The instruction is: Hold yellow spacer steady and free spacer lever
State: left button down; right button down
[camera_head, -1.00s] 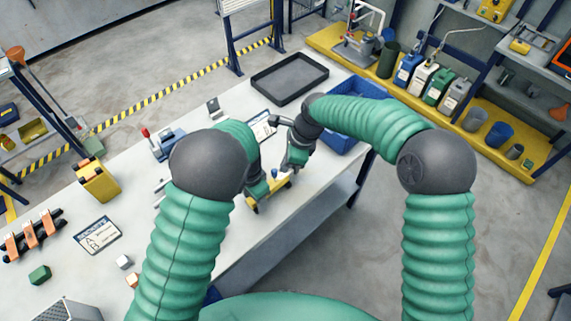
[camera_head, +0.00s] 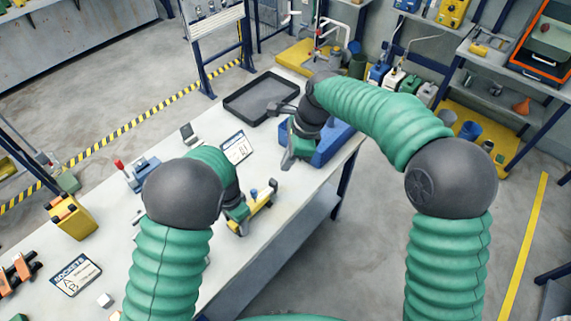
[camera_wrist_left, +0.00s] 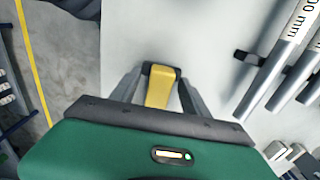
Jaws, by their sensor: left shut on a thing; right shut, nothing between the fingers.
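The yellow spacer (camera_head: 263,201) lies on the white table near its front edge, with a small blue part (camera_head: 254,194) on it. My left gripper (camera_head: 240,224) is shut on the spacer's near end. In the left wrist view the yellow spacer (camera_wrist_left: 160,88) sits between the two grey fingers of the left gripper (camera_wrist_left: 160,100), and most of its length is hidden. My right gripper (camera_head: 287,164) is shut and empty, above the table's right part, apart from the spacer and in front of the blue bin. I cannot tell the lever's state.
A blue bin (camera_head: 332,148) and a black tray (camera_head: 233,104) stand at the table's far end. A label card (camera_head: 237,148) lies behind the spacer. A red-handled clamp (camera_head: 140,176) is left of it. Grey rods (camera_wrist_left: 282,75) lie nearby in the wrist view.

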pick_arm(q)
jog(key=shift+c, duration=2.2)
grip_release()
notch_tip(320, 180, up, 11)
jog(key=s+a+n+t, duration=0.1)
jog(key=s+a+n, duration=0.3)
jog(key=s, duration=0.3)
jog(key=s+a+n+t, duration=0.1)
jog(key=s+a+n, duration=0.2)
jog(key=s, duration=0.4)
jog(key=shift+a+r+n+t, duration=0.3)
jog(key=shift+a+r+n, duration=0.1)
jog(key=shift+n, duration=0.5)
pick_arm(e)
jog(key=s+d+f+n+t+h, duration=0.1)
jog(key=s+d+f+n, duration=0.2)
jog(key=s+d+n, duration=0.5)
jog(key=s+d+f+n+t+h, duration=0.1)
jog(key=s+d+f+n, duration=0.3)
jog(key=s+d+n, duration=0.4)
jog(key=s+n+h, duration=0.1)
jog(key=s, duration=0.3)
jog(key=shift+s+f+n, duration=0.3)
